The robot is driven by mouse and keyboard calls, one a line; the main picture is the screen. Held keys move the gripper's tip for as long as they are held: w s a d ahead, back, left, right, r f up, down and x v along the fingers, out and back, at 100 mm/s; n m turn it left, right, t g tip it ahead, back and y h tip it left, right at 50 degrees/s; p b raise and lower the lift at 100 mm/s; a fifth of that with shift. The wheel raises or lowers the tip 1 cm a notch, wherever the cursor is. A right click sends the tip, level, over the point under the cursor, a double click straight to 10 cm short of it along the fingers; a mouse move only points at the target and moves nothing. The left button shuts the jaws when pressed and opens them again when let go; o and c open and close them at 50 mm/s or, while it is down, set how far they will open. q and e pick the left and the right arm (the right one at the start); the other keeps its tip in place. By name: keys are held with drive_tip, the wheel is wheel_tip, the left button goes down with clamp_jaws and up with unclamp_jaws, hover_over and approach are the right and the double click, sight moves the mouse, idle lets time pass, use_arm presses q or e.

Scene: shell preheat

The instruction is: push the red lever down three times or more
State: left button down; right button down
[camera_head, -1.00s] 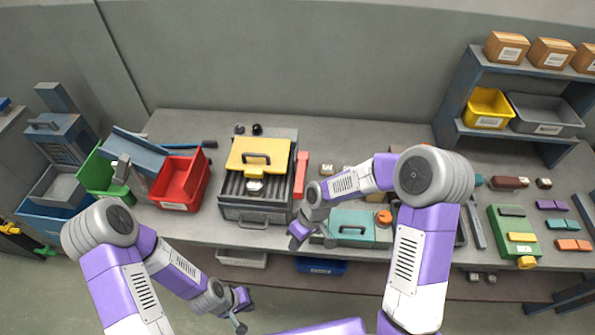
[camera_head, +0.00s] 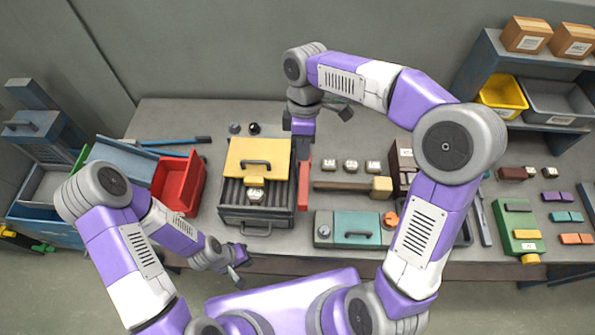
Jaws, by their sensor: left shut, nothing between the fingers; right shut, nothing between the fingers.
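The red lever (camera_head: 303,188) is a long upright-looking bar along the right side of the grey grill-like heater (camera_head: 228,195), which has a yellow lid (camera_head: 242,155) with a dark handle. My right gripper (camera_head: 303,153) is shut and empty. It points down at the far end of the lever and covers part of it; I cannot tell whether it touches. My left gripper (camera_head: 238,268) is shut and empty, low in front of the bench edge, apart from the heater.
A red bin (camera_head: 178,184) stands left of the heater. A wooden-headed mallet (camera_head: 382,187), small labelled blocks (camera_head: 351,166) and a teal box (camera_head: 350,228) lie to the right. My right arm spans above that side. The bench behind the heater is mostly clear.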

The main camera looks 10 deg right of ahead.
sight(302, 199)
use_arm(q)
drive_tip(key=shift+s+f+b, duration=0.3)
drive_tip(key=shift+f+b, duration=0.2)
drive_tip(key=shift+b, duration=0.05)
use_arm(e)
drive_tip(key=x, duration=1.4)
drive_tip(key=shift+s+r, duration=0.1)
drive_tip(key=shift+s, duration=0.3)
